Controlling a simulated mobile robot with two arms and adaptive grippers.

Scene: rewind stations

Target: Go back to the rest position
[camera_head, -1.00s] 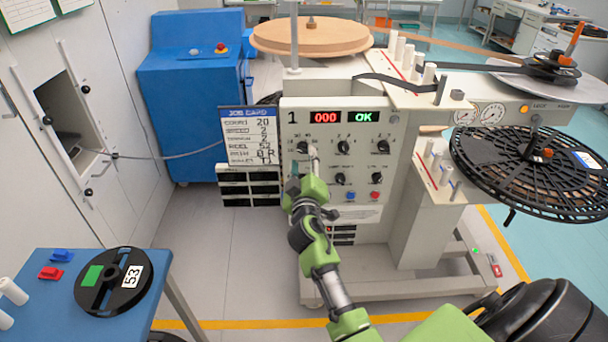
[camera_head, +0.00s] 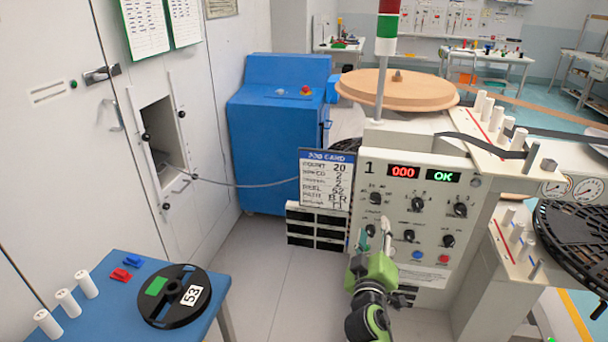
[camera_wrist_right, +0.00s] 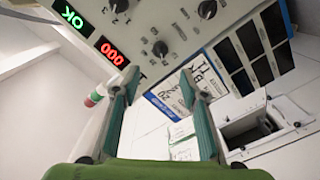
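My right gripper (camera_head: 375,237) is in front of the lower left of the station 1 control panel (camera_head: 440,215). In the right wrist view its two fingers (camera_wrist_right: 158,88) stand well apart with nothing between them, so it is open and empty. The panel carries several black knobs, a blue and a red button, a red "000" display (camera_head: 403,172) and a green "OK" display (camera_head: 443,177). The fingers overlap the lower-left knob area in the head view; I cannot tell the exact gap to the panel. My left gripper is not in view.
A job card (camera_head: 326,178) hangs left of the panel. A blue table (camera_head: 110,315) at front left holds a black reel (camera_head: 173,296) marked 53, white cylinders and red and blue clips. A blue cabinet (camera_head: 270,140) stands behind. Grey floor (camera_head: 255,265) is clear between table and station.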

